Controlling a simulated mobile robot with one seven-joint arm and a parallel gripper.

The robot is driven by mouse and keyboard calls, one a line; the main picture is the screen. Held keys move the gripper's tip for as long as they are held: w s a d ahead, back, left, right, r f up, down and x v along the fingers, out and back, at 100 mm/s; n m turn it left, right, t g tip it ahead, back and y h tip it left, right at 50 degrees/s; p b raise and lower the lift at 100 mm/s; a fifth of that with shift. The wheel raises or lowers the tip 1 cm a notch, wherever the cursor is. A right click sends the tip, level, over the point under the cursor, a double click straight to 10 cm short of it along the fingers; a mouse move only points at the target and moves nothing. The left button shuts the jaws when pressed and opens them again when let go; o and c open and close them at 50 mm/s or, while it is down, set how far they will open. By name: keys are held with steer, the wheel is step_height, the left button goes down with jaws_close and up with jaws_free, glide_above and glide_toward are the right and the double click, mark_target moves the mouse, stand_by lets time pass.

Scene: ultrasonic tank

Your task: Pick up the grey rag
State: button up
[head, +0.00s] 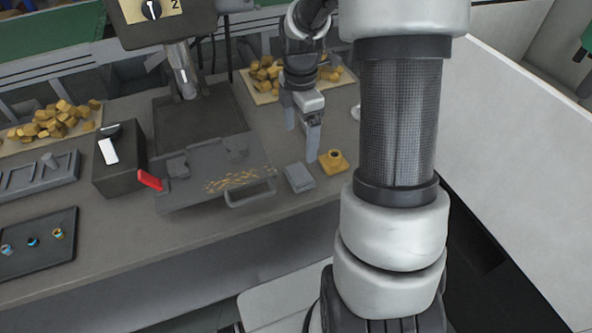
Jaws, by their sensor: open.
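The grey rag (299,178) looks like a small folded grey pad lying flat near the front edge of the workbench. My gripper (302,137) is open, its two grey fingers pointing down. In the picture it appears just above and slightly behind the rag, apart from it; its exact height over the bench is hard to tell. Nothing shows between the fingers.
A brass block (333,161) with a round top sits right beside the rag. A drill-like spindle (183,72) stands behind; brass pieces (52,121) lie left.

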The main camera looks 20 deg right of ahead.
glide_above(300, 173)
steer(key=f, duration=0.7)
steer(key=shift+w+f+b, duration=0.15)
steer(key=shift+w+b, duration=0.1)
steer(key=shift+b, duration=0.05)
steer(key=shift+s+f, duration=0.15)
steer(key=shift+f, duration=1.2)
steer(key=shift+s+f, duration=0.1)
steer(key=shift+f, duration=1.25)
steer(key=c, duration=1.1)
steer(key=shift+r, duration=0.1)
steer(key=shift+c, duration=0.2)
step_height(300, 173, up, 10)
steer(key=shift+p, duration=0.3)
